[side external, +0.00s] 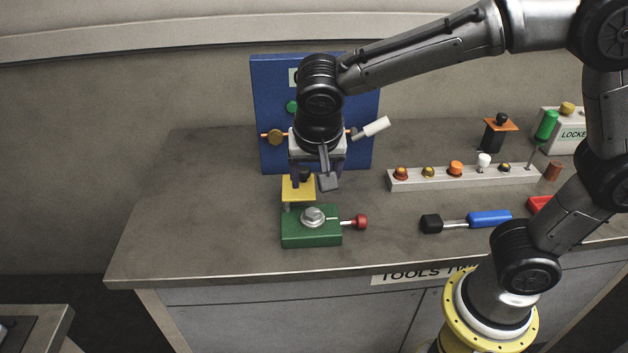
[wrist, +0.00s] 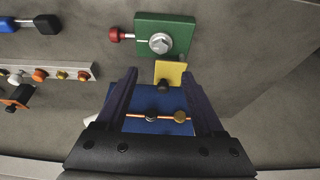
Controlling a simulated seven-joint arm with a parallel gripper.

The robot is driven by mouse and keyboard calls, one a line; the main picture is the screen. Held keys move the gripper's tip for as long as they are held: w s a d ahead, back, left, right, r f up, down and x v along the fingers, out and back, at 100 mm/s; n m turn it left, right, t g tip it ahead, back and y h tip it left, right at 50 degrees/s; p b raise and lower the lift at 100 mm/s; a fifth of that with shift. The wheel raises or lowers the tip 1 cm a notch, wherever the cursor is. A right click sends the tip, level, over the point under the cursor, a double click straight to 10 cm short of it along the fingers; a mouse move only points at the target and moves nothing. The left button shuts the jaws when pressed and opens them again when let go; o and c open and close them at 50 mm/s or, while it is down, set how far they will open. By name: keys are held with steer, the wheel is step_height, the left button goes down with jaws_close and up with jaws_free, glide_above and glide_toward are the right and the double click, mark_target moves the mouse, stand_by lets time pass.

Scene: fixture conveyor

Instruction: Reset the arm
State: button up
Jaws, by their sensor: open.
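My gripper (side external: 315,182) is over the workbench, in front of the blue panel and just above the yellow plate. In the wrist view my gripper (wrist: 161,74) has its two fingers apart, and no object is held between them. The yellow plate with a dark knob (wrist: 168,73) shows beyond the fingertips. The yellow plate (side external: 297,189) adjoins a green block (side external: 311,238) with a silver hex bolt and a red-knobbed rod. Whether a finger touches the yellow plate cannot be told.
The blue panel (side external: 272,100) stands upright behind my gripper, with an orange rod and a white handle. To the right are a rail (side external: 460,178) with several coloured knobs, a blue-handled tool (side external: 489,218) and a locker box (side external: 572,132). The bench's left side is clear.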

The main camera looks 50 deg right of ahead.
steer(key=s+d+r+m+t+y, duration=0.1)
steer(key=s+d+r, duration=0.65)
steer(key=d, duration=0.25)
steer(key=s+a+f+n+t+y, duration=0.1)
steer(key=s+f+n, duration=0.3)
steer(key=s+n, duration=0.6)
steer(key=shift+s+t+y, duration=0.15)
steer(key=shift+t+y, duration=0.15)
steer(key=shift+y, duration=0.3)
